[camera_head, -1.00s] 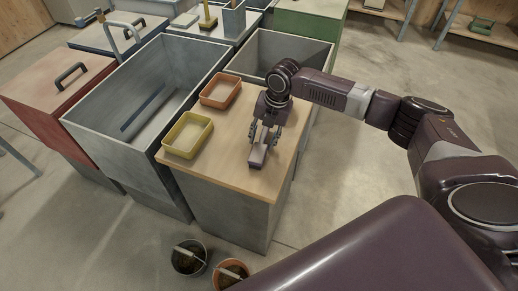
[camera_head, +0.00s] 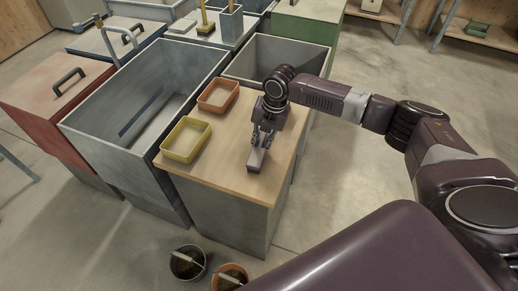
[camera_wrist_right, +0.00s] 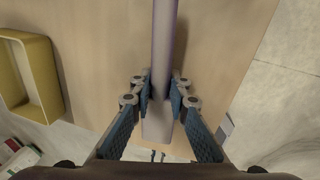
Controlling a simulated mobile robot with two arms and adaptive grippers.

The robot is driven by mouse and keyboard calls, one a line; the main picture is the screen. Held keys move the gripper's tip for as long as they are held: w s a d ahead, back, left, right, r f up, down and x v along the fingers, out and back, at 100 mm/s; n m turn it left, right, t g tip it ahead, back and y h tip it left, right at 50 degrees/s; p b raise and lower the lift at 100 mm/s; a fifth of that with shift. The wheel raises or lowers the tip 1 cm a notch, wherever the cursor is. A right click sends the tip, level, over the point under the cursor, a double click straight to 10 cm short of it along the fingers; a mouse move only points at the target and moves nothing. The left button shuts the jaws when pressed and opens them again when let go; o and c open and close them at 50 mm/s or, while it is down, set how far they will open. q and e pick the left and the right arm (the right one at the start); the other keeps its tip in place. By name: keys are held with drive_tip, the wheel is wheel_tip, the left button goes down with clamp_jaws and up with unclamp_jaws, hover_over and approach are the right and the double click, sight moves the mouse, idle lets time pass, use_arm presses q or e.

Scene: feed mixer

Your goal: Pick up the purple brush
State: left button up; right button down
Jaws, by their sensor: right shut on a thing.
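The purple brush shows in the right wrist view (camera_wrist_right: 165,45) as a dull purple handle with a paler, wider block below it. My right gripper (camera_wrist_right: 161,93) is shut on it, one finger on each side. In the head view my right gripper (camera_head: 262,138) points down over the wooden tabletop (camera_head: 228,172). The brush's near end (camera_head: 256,161) shows just in front of the fingers; the rest is hidden behind the gripper. I cannot tell whether it touches the tabletop. My left gripper is not in view.
A yellow tray (camera_head: 187,156) and an orange tray (camera_head: 218,109) stand on the tabletop left of the gripper. A large grey trough (camera_head: 105,143) adjoins on the left, and a grey bin (camera_head: 285,47) lies behind. Two pots (camera_head: 188,262) stand on the floor in front.

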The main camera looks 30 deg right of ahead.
sight(260, 141)
wheel_tip(260, 141, up, 20)
drive_tip(key=shift+b, duration=0.4)
